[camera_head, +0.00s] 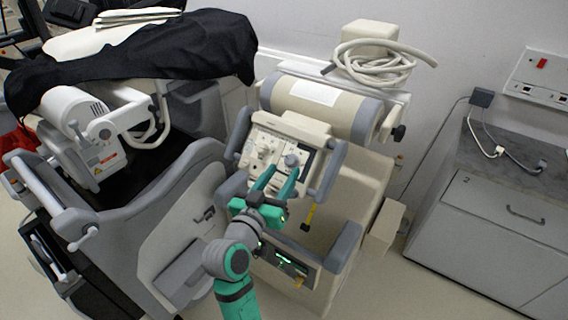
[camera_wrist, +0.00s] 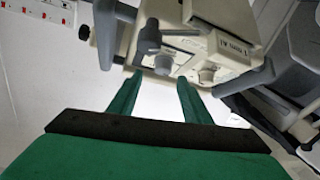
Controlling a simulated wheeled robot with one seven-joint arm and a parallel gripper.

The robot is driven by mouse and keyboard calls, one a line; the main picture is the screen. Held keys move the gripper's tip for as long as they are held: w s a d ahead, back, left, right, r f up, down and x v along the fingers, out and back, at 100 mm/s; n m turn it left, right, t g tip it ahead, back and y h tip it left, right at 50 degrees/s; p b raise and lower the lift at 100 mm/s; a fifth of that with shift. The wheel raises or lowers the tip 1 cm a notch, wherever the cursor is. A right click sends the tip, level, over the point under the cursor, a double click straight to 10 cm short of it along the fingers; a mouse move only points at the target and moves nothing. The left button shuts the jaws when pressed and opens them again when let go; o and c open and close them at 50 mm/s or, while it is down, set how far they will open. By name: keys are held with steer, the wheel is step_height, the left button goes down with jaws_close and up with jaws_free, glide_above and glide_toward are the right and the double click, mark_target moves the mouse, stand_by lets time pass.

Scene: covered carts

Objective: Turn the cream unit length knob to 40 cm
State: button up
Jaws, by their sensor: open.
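The cream unit (camera_head: 375,185) stands in the middle of the head view, with a tilted control panel (camera_head: 268,140) carrying several knobs and small fittings. A grey-blue knob (camera_head: 291,160) sticks out of the panel just beyond my gripper (camera_head: 279,180). In the wrist view, my gripper (camera_wrist: 160,80) is open, its two green fingers pointing at the panel, with nothing held. Grey knobs show near the fingertips: one (camera_wrist: 163,65) between them and another (camera_wrist: 207,73) to the right. I cannot read any scale, nor tell which knob is the length knob or its setting.
Grey handles (camera_head: 325,175) flank the panel. A cream cylinder (camera_head: 320,105) and a coiled hose (camera_head: 375,65) sit behind it. A second unit under black cloth (camera_head: 190,50) stands at left. A grey cabinet (camera_head: 490,225) is at right, with bare floor in front.

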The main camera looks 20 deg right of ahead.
mark_target(289, 160)
steer(key=x, duration=0.3)
steer(key=shift+w+d, duration=0.15)
steer(key=shift+w, duration=0.15)
steer(key=shift+w+d, duration=0.2)
steer(key=shift+w, duration=0.3)
steer(key=c, duration=1)
steer(key=shift+a, duration=0.1)
steer(key=shift+c, duration=0.2)
